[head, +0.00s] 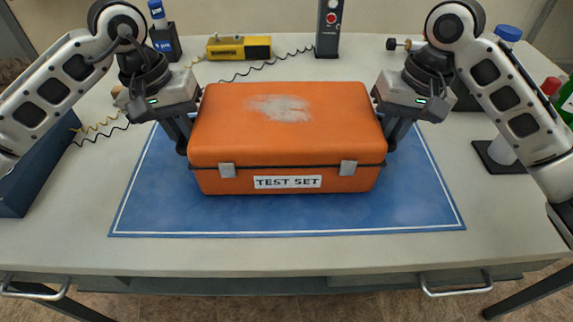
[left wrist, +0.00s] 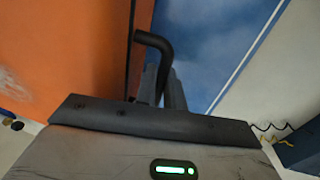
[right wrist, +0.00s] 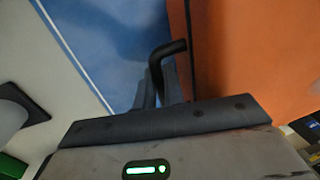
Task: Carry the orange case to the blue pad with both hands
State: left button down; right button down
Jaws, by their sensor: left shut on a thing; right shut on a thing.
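The orange case (head: 285,138) is closed, with two latches and a "TEST SET" label on its front. In the head view it is over the blue pad (head: 290,218), inside the white border line; I cannot tell whether it touches the pad. My left gripper (head: 182,140) is shut on the black handle (left wrist: 154,45) at the case's left side. My right gripper (head: 390,138) is shut on the black handle (right wrist: 165,52) at the right side. The case looks level. Its underside is hidden.
A yellow device (head: 239,47) with a coiled cord and a grey box with a red button (head: 328,28) stand behind the case. A blue box (head: 40,165) is at the left. A white cup (head: 502,150) on a dark mat is at the right. The table front is clear.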

pick_arm(q)
jog(key=shift+f, duration=0.4)
pick_arm(e)
jog(key=shift+f, duration=0.45)
pick_arm(q)
jog(key=c, duration=1.5)
grip_release()
jog(key=shift+r, duration=0.15)
pick_arm(e)
jog(key=c, duration=1.5)
grip_release()
jog(key=shift+r, duration=0.15)
pick_arm(q)
jog(key=shift+r, duration=0.1)
pick_arm(e)
jog(key=shift+r, duration=0.15)
